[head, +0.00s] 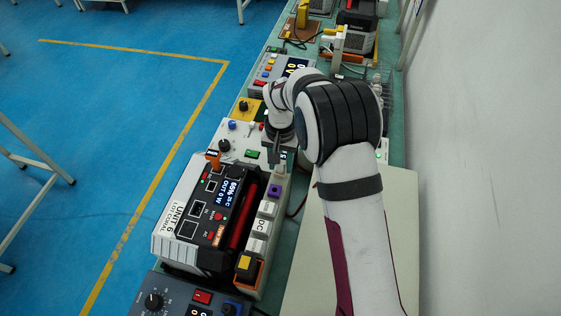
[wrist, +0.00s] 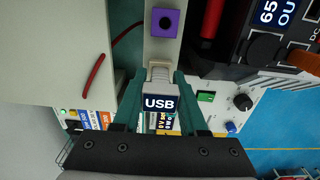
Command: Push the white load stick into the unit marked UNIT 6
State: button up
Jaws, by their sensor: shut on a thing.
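The unit marked UNIT 6 (head: 192,212) is a white and black box with a lit display, left of my arm in the head view. Part of its dark face (wrist: 268,40) shows at the upper right in the wrist view. My gripper (head: 276,152) is at the far end of the pale strip beside the unit. In the wrist view my gripper (wrist: 160,108) has its green fingers on both sides of a whitish stick (wrist: 159,73), shut on it. A dark USB label shows between the fingers. I cannot tell whether the stick is still seated in the strip.
The pale strip (wrist: 153,50) carries a purple socket piece (head: 274,190), white blocks and a yellow-topped piece (head: 244,264). Other instruments crowd the bench's far end. A bare pale board (head: 305,270) lies right of the strip.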

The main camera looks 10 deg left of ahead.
grip_shut()
jog(key=shift+r, duration=0.85)
dwell(0.6)
jog(key=shift+r, duration=0.75)
jog(key=s+a+r+n, duration=0.1)
jog(key=a+n, duration=0.2)
jog(key=s+a+r+n, duration=0.1)
jog(key=s+a+n, duration=0.1)
jog(key=n, duration=0.1)
jog(key=s+a+r+n, duration=0.1)
jog(key=a+n, duration=0.2)
jog(key=shift+s+a+r, duration=0.15)
jog(key=shift+a+r, duration=0.1)
jog(key=shift+a, duration=0.1)
jog(key=s+a+r+n, duration=0.3)
jog(key=s+a+n, duration=0.2)
jog(key=n, duration=0.4)
jog(key=shift+s+a, duration=0.35)
jog(key=shift+a, duration=0.4)
